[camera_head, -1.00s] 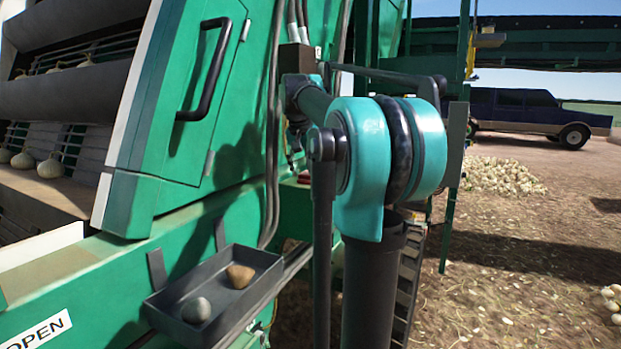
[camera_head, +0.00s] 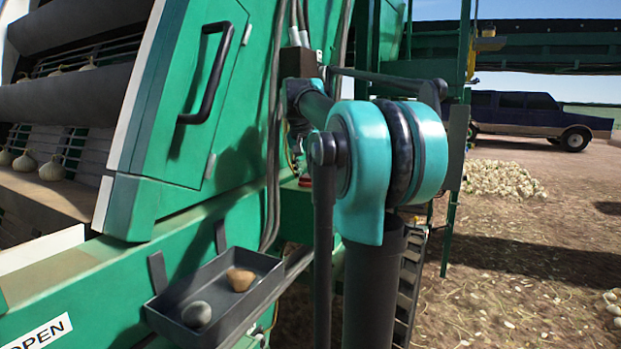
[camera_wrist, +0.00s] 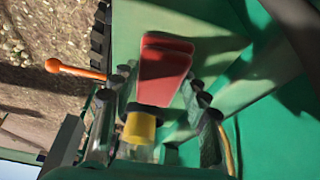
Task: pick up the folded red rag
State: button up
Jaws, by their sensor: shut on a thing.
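The folded red rag (camera_wrist: 165,68) shows in the wrist view as a layered red block against a green panel. My gripper (camera_wrist: 160,80) has its dark jointed fingers on either side of the rag, and it is shut on it. The near end of the rag lies between the fingers. Whether the rag still touches the green surface I cannot tell. In the head view my teal and black arm hides the gripper, and only a small red patch shows left of the arm.
A yellow cylinder (camera_wrist: 140,127) with a dark collar is near the rag, and an orange-handled lever (camera_wrist: 75,70) is to the left. The green machine (camera_head: 190,110) carries a dark tray (camera_head: 228,318) with two stone-like lumps. Open ground lies to the right.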

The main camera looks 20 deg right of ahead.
aim_at(310, 175)
notch_tip(310, 175, up, 20)
dwell(0.5)
jog(key=o, duration=0.6)
jog(key=c, duration=0.5)
jog(key=shift+o, duration=0.2)
jog(key=shift+f, duration=0.1)
